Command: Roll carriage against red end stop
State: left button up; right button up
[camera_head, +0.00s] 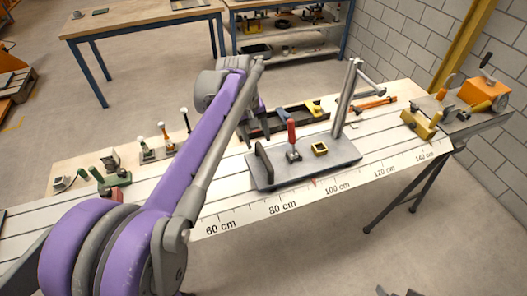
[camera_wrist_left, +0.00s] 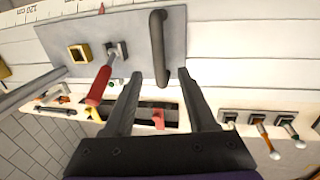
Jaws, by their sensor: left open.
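The carriage (camera_head: 340,155) is a grey plate on the white slatted bed, near the 80 to 100 cm marks. It bears a dark bar handle (camera_head: 262,162), a red-gripped lever (camera_head: 291,132), a small yellow square frame (camera_head: 319,148) and a tall grey upright. My left gripper (camera_head: 254,138) is open and empty, behind and above the handle. In the left wrist view, the handle (camera_wrist_left: 158,48) lies just beyond the gap between the open fingertips (camera_wrist_left: 160,77), with no visible contact. I cannot make out a red end stop for certain. My right gripper does not show.
A yellow block (camera_head: 420,122) and an orange vise (camera_head: 484,92) sit at the bed's right end. An orange clamp (camera_head: 374,104) lies behind the upright. A dark tray (camera_head: 285,121) lies behind the carriage.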

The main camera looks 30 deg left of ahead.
aim_at(263, 154)
pick_arm(q)
jog(key=f, duration=0.4)
jog(key=w+d+f, duration=0.1)
jog(key=f, duration=0.1)
jog(key=shift+f, duration=0.35)
grip_shut()
jog(key=shift+w, duration=0.1)
dwell(1.0)
